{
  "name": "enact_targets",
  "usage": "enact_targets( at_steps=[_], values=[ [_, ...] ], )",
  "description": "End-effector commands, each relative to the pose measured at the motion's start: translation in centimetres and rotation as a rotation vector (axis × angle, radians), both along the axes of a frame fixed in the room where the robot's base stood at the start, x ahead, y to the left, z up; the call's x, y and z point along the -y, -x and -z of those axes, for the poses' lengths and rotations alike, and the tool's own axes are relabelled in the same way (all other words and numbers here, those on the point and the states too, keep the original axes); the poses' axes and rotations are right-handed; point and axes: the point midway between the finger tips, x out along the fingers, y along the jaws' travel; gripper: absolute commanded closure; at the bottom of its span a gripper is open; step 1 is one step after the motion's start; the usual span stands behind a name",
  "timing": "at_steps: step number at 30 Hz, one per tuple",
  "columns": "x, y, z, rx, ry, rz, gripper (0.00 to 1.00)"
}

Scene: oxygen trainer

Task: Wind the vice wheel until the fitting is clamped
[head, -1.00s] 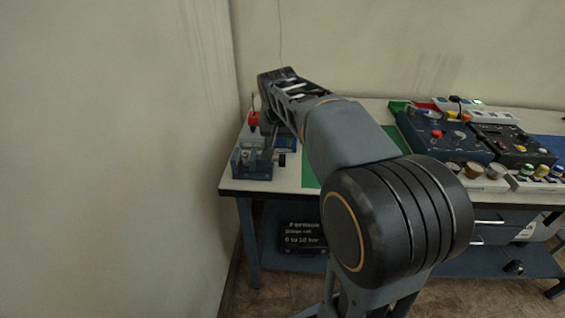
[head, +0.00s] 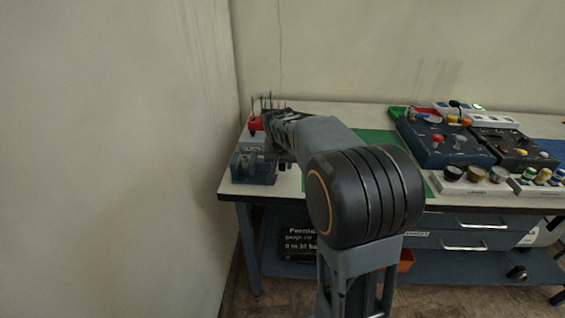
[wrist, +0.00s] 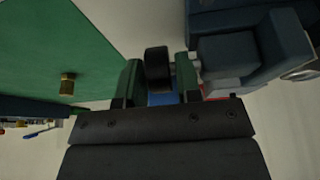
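The blue-grey vice (head: 253,170) stands at the left front corner of the bench. It also fills the upper right of the wrist view (wrist: 228,55). Its black wheel (wrist: 157,68) shows edge-on in the wrist view, to the left of the vice body. My gripper (wrist: 160,82) is open with one finger on each side of the wheel; narrow gaps seem to remain. In the head view my gripper is mostly hidden behind my arm, beside the vice. A small brass piece (wrist: 67,84) shows by the green mat; I cannot tell whether it is the fitting. The vice jaws are not clearly visible.
A red part (head: 256,124) and thin upright rods stand behind the vice. The green mat (head: 378,143) lies to its right. Control boxes (head: 440,148) and knob trays (head: 475,180) crowd the right side. A wall (head: 130,160) is close on the left.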

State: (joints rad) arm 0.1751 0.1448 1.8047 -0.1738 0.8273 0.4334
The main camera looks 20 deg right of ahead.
Motion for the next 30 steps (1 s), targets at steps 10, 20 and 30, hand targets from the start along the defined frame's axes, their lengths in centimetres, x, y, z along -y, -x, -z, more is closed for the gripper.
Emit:
enact_targets(
  at_steps=[10,20,30],
  values=[
    [0.0,0.0,0.0,0.0,0.0,0.0,0.92],
    [0.0,0.0,-0.3,-0.02,-0.011,0.0,1.0],
    [0.2,-0.2,-1.1,-0.212,-0.118,0.002,1.0]
  ],
)
